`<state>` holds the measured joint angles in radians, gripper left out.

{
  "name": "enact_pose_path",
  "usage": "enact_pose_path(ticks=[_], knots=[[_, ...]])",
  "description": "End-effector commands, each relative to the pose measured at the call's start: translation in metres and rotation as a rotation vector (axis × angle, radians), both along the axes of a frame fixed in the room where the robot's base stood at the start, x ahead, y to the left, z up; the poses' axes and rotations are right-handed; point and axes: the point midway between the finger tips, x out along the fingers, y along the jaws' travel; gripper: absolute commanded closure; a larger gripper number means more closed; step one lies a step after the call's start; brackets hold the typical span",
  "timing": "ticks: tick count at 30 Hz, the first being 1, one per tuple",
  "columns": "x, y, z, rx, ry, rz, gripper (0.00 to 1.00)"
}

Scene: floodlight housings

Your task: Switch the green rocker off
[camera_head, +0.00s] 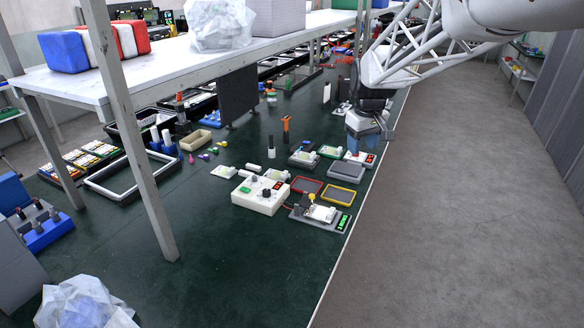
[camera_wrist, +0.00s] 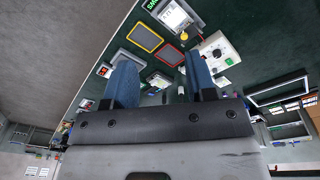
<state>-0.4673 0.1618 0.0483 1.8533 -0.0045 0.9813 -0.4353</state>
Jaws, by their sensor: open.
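A white control box (camera_head: 258,204) sits on the dark green bench top near the middle of the head view. A small green rocker (camera_head: 246,189) is on its top face, left of a black knob (camera_head: 266,193). Which way the rocker is tipped is too small to tell. In the wrist view the white box (camera_wrist: 212,44) is at upper right, and a green spot on it (camera_wrist: 228,61) looks like the rocker. My gripper (camera_wrist: 160,78) is open and empty, with blue fingers apart. In the head view my gripper (camera_head: 370,128) is above the bench's right edge, behind and right of the box, apart from it.
Right of the box are a red-framed tray (camera_head: 306,185), a yellow-framed tray (camera_head: 338,194) and a grey board with a green display (camera_head: 322,215). An orange-handled tool (camera_head: 286,129) stands upright behind. A white shelf (camera_head: 200,64) overhangs the left side.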

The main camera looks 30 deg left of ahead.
Motion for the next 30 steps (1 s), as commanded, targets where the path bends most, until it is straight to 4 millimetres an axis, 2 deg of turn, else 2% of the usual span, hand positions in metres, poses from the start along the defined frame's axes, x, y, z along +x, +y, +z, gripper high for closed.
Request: enact_pose_path(ticks=[1, 6, 16, 24, 30], knots=[[0.007, 0.015, -0.007, -0.003, 0.005, 0.025, 0.49], [0.025, 0.062, -0.025, -0.011, 0.013, 0.103, 0.49], [0.051, 0.157, -0.069, -0.027, 0.029, 0.254, 0.49], [0.061, 0.236, -0.113, -0.039, 0.042, 0.378, 0.49], [0.061, 0.296, -0.149, -0.049, 0.052, 0.471, 0.49]])
